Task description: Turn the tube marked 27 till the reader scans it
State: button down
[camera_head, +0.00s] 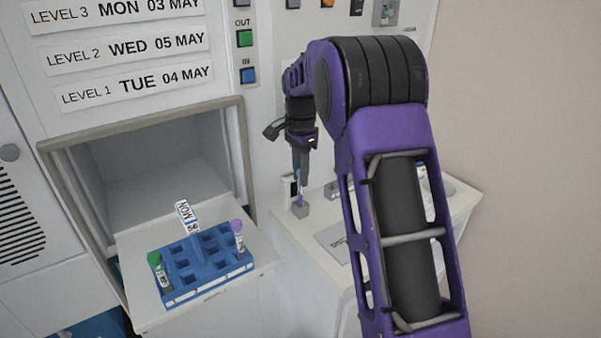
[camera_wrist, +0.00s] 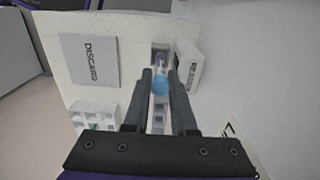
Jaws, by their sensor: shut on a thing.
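My gripper (camera_head: 301,172) points down over the small grey holder (camera_head: 300,209) on the right-hand counter. It is shut on a tube (camera_head: 299,199) that stands upright in that holder.
A blue rack (camera_head: 208,284) with a green-capped tube (camera_head: 159,272) and a purple-capped tube (camera_head: 237,234) stands on the shelf before the open hatch. A flat DISCARD plate (camera_wrist: 90,60) and a white rack (camera_wrist: 95,116) lie on the counter. Buttons are on the wall.

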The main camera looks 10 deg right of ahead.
jog(key=shift+f, duration=0.45)
jog(key=c, duration=0.7)
grip_release()
jog(key=shift+o, duration=0.2)
jog(key=shift+w+a+r, duration=0.1)
jog(key=shift+r, duration=0.05)
jog(key=shift+r, duration=0.15)
notch_tip(320, 180, up, 17)
jog(key=p, duration=0.1)
jog(key=shift+p, duration=0.4)
